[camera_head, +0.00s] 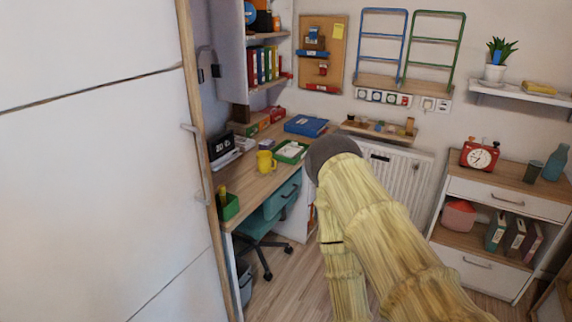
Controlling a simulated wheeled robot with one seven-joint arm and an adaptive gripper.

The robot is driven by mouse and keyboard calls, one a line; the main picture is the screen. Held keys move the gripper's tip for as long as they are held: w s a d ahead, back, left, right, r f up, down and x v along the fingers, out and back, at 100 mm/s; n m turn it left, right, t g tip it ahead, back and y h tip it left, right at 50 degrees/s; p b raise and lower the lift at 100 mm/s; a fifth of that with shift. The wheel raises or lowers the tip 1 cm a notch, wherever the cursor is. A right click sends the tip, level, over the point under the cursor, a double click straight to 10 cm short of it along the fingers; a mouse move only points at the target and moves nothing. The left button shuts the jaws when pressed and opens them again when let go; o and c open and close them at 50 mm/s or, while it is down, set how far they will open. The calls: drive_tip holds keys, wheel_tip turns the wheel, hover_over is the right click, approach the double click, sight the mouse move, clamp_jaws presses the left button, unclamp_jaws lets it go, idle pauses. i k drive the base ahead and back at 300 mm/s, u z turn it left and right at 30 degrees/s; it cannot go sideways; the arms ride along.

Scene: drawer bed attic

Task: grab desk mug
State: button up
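A yellow mug (265,162) stands upright on the wooden desk (250,189), near the desk's right edge and beside a green tray (291,152). Nothing covers the mug in this view. My arm reaches up from the lower right, with a dark rounded joint to the right of the desk. My gripper does not show, so its place relative to the mug cannot be told.
A green pen holder (228,206) stands at the desk's near end. A black clock (221,146) and a blue folder (306,126) are behind. A teal chair (260,224) is under the desk. A white cabinet (95,170) fills the left. Open floor lies between.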

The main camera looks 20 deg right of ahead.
sight(263, 158)
drive_tip(key=z, duration=0.7)
drive_tip(key=i, duration=1.3)
drive_tip(key=u, duration=0.25)
